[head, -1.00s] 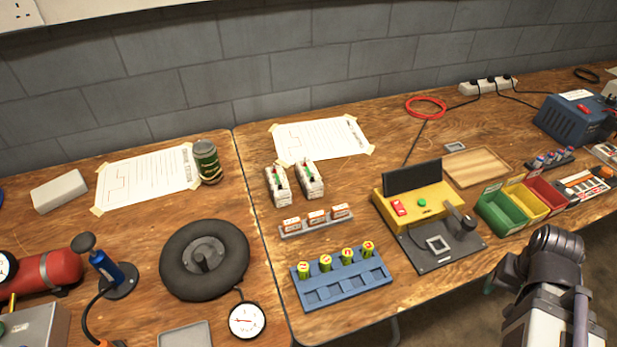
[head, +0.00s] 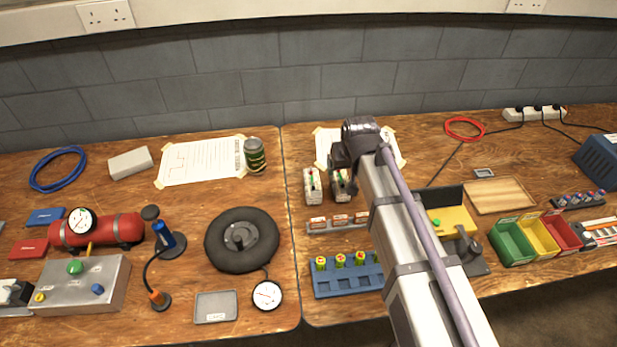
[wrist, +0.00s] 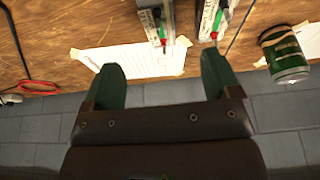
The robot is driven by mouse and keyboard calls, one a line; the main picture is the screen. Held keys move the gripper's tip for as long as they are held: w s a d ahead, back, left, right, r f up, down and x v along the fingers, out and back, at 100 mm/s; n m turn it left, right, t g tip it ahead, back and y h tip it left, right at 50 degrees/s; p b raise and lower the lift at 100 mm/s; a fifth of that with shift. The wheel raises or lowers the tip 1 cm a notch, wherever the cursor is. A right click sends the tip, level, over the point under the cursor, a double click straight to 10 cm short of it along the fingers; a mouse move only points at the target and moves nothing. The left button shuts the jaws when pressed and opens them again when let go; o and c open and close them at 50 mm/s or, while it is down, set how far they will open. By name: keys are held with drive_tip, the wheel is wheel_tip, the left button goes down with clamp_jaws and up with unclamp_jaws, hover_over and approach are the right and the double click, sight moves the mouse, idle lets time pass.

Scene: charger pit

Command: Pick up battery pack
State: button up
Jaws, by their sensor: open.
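Two white packs with red and green parts stand side by side on the bench: a left one (head: 312,187) and a right one (head: 340,187) in the head view. They look like battery packs; which one is meant I cannot tell. In the wrist view, seen from the opposite side, they show at the top edge, one left of centre (wrist: 153,22) and one right (wrist: 209,18), both cut off. My gripper (wrist: 161,70) is open and empty, its two dark green fingers apart from the packs. In the head view its end hangs just behind the packs, partly hidden by my arm.
A taped paper sheet (head: 393,151) lies behind the packs. A green can (head: 255,156) stands left of them. In front are a grey rack (head: 318,228) of small orange-white blocks and a blue tray (head: 325,289) with upright cells. A yellow tester (head: 455,219) stands to the right.

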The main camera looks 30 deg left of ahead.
sight(340, 178)
drive_tip(key=b+x, duration=0.7)
drive_tip(key=w+b+x, duration=0.1)
drive_tip(key=b+x, duration=0.2)
drive_tip(key=x, duration=0.1)
drive_tip(key=shift+a, duration=0.25)
drive_tip(key=shift+r, duration=0.15)
drive_tip(key=c, duration=1.4)
wheel_tip(340, 178, up, 10)
drive_tip(key=p, duration=1)
drive_tip(key=shift+c, duration=0.2)
